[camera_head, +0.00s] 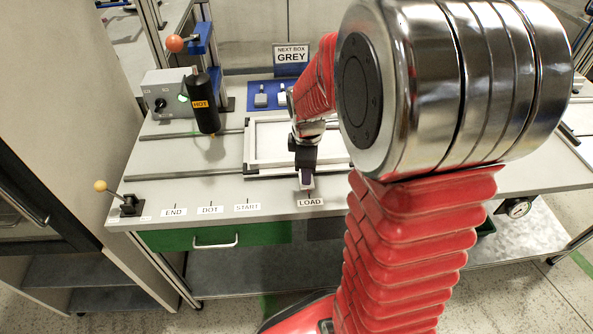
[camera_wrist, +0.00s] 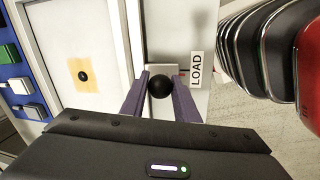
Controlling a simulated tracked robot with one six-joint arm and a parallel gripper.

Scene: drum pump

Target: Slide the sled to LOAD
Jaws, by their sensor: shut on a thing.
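The sled, a white frame (camera_head: 252,146) on rails, lies on the bench top with its right part hidden behind my arm. In the wrist view its white plate (camera_wrist: 70,35) shows a pale square with a dark dot. My gripper (camera_head: 306,179) is at the sled's front edge, just above the LOAD label (camera_head: 310,202). In the wrist view my gripper (camera_wrist: 159,78) has its two purple fingers closed on either side of a round black knob (camera_wrist: 160,87). The LOAD label (camera_wrist: 196,69) is right beside the knob, with a small red mark between them.
The END (camera_head: 174,212), DOT (camera_head: 210,210) and START (camera_head: 247,207) labels run leftward along the front edge. A black HOT cylinder (camera_head: 204,110) hangs over the rails at left. A lever with a yellow ball (camera_head: 100,186) stands at the left corner. Blue trays (camera_head: 264,92) lie behind.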

